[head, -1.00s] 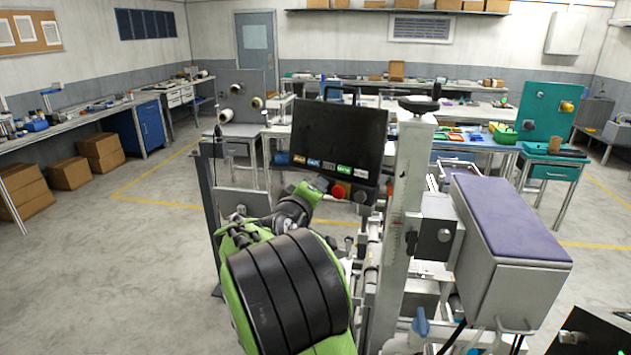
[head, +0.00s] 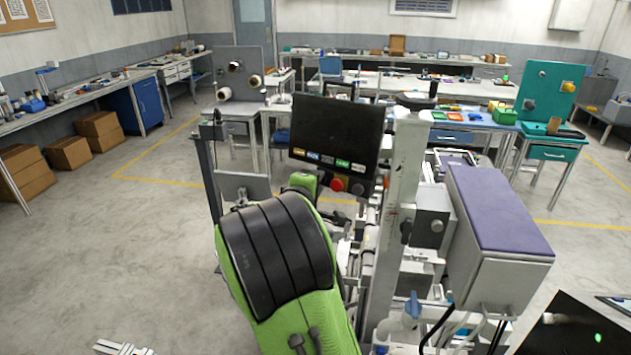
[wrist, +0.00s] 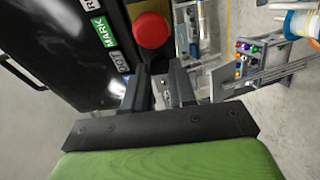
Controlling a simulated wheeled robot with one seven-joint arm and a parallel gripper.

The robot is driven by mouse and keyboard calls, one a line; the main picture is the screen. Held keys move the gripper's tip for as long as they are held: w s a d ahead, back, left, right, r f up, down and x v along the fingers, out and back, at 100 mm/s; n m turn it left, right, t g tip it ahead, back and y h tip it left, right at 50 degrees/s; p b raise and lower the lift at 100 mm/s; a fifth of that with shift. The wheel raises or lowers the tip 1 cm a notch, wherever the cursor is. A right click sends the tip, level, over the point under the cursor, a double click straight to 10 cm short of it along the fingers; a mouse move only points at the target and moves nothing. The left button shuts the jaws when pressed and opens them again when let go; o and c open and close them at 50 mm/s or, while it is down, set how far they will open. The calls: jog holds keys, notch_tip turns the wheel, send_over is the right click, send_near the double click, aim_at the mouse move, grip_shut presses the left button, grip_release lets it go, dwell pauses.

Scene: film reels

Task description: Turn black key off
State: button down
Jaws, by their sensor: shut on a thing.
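A black control panel with a dark screen (head: 338,133) stands mid-view in the head view. Its red button (head: 338,184) is on the lower edge, with a dark round knob (head: 358,188) to the right. In the wrist view, the red button (wrist: 152,30) is just beyond my fingertips. My gripper (wrist: 162,70) is shut on the black key (wrist: 156,66), a dark piece beside the red button. The fingers mostly cover the key, so its turned position cannot be told.
A grey post (head: 397,190) and a purple-topped box (head: 497,205) stand right of the panel. A grey plate (head: 243,187) is on the left. Work tables fill the back; the floor at left is open.

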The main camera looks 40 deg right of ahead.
jog(key=c, duration=1.2)
grip_release()
jog(key=b+v, duration=0.2)
jog(key=v, duration=1.4)
jog(key=shift+d, duration=0.1)
